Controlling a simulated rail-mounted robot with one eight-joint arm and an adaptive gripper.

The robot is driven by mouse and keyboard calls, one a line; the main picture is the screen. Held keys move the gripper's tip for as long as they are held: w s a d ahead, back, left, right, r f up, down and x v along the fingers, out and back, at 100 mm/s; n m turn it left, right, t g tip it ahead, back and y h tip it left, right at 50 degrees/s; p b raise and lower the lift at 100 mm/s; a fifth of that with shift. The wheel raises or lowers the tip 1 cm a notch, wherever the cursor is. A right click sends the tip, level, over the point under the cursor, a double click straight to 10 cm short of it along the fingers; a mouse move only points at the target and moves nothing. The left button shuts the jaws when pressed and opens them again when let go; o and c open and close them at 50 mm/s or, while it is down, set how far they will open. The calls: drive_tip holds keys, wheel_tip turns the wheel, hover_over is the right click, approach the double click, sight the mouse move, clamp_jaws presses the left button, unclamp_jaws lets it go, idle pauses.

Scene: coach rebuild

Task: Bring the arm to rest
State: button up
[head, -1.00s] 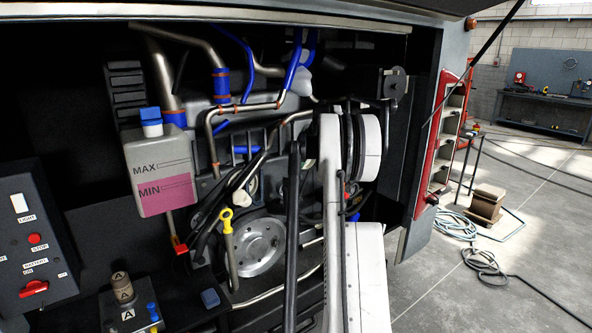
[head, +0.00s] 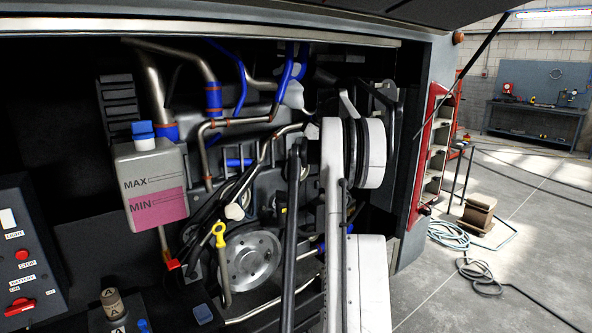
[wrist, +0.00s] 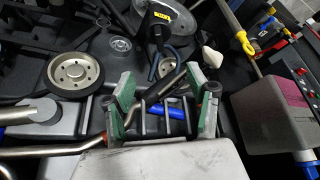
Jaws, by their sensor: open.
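My gripper (wrist: 163,108) shows in the wrist view with its two green-padded fingers spread apart. Nothing is held between them; a blue hose section (wrist: 165,112) and metal pipes lie beyond the gap. The wrist view looks over the engine bay, with a round metal pulley (wrist: 78,72) at the left. In the head view my white arm stands in front of the right part of the bay, and my gripper cannot be made out there.
A coolant tank (head: 150,180) with a blue cap and a yellow dipstick handle (head: 219,230) are left of my arm. A control panel (head: 25,250) is at lower left. A red-edged shelf (head: 435,150) stands right of the bay. Hoses (head: 480,270) lie on open floor.

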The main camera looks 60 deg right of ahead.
drive_tip(key=shift+v, duration=1.05)
